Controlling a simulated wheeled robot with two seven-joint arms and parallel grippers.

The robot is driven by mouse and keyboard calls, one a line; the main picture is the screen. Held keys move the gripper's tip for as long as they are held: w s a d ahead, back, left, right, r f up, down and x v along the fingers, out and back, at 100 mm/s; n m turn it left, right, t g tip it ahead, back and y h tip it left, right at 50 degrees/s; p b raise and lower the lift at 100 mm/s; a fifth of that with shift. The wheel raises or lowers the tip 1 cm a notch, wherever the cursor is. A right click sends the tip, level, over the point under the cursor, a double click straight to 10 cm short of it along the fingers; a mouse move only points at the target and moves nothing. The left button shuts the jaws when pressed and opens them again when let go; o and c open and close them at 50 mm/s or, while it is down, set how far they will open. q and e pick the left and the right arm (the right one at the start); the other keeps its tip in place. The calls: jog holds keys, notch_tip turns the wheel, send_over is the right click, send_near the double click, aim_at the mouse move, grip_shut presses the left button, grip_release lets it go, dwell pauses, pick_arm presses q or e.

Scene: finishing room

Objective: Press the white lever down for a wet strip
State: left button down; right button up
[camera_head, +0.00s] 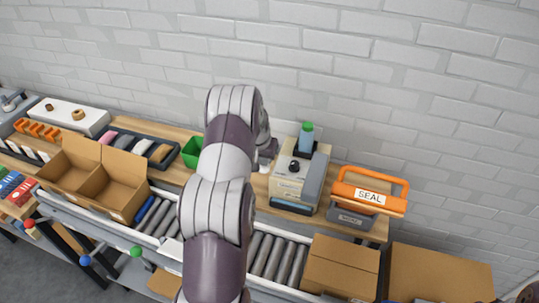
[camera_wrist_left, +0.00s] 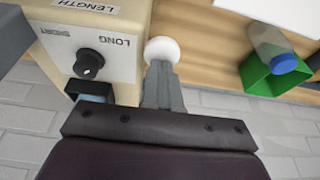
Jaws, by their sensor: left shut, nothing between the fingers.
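The tape machine (camera_head: 285,188) is a beige box with a black dial on the worktop; in the left wrist view its panel (camera_wrist_left: 105,25) shows upside-down LENGTH, SHORT and LONG labels. The white round knob of the lever (camera_wrist_left: 162,48) is beside the machine, right at the tips of my left gripper (camera_wrist_left: 160,70). The fingers are together with nothing between them. They overlap the knob's near edge in the view; I cannot tell whether they touch it. In the head view my left gripper (camera_head: 267,154) is partly hidden by my arm.
An orange-handled SEAL device (camera_head: 368,196) stands right of the machine. A green bin (camera_head: 191,153) stands left, behind my arm. Open cartons (camera_head: 122,188) and a roller conveyor (camera_head: 277,258) lie in front.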

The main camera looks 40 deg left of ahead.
aim_at(262, 170)
pick_arm(q)
jog(key=shift+f, duration=0.15)
jog(key=shift+s+d+f+b, duration=0.1)
jog(key=shift+s+f+b, duration=0.1)
jog(key=shift+f+b, duration=0.25)
jog(key=shift+f, duration=0.1)
jog(key=shift+s+f+b, duration=0.2)
jog(key=shift+f+b, duration=0.15)
jog(key=shift+b, duration=0.1)
jog(key=shift+f, duration=0.1)
jog(key=shift+s+d+f+b, duration=0.1)
jog(key=shift+f+b, duration=0.3)
dwell(0.5)
jog(key=shift+s+f+b, duration=0.15)
jog(key=shift+f+b, duration=0.3)
jog(key=shift+f, duration=0.05)
